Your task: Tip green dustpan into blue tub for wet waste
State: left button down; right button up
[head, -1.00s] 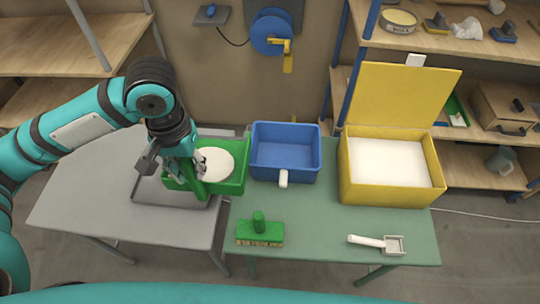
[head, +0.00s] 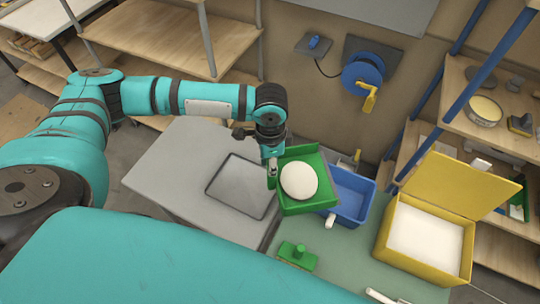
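The green dustpan (head: 318,205) is held up in the head view with a round white mass (head: 299,181) lying in it. My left gripper (head: 273,168) is at the dustpan's left side and appears shut on it, though the fingers are small and partly hidden. The dustpan looks roughly level and overlaps the left part of the blue tub (head: 352,199) in the picture. The tub stands on the green table, and the part of its inside that shows looks empty. My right gripper is not in view.
A grey tray (head: 240,188) lies bare on the grey table. A green brush (head: 297,256) lies in front of the tub. A yellow box (head: 424,236) with white contents and a raised lid stands right. A white-handled scoop (head: 378,296) is at the lower edge.

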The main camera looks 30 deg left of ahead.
pick_arm(q)
jog(key=w+d+r+m+g+y, duration=0.1)
jog(key=w+d+r+y, duration=0.2)
jog(key=d, duration=0.3)
jog(key=shift+w+r+g+y+b, duration=0.35)
jog(key=shift+w+r, duration=0.2)
jog(key=shift+w, duration=0.25)
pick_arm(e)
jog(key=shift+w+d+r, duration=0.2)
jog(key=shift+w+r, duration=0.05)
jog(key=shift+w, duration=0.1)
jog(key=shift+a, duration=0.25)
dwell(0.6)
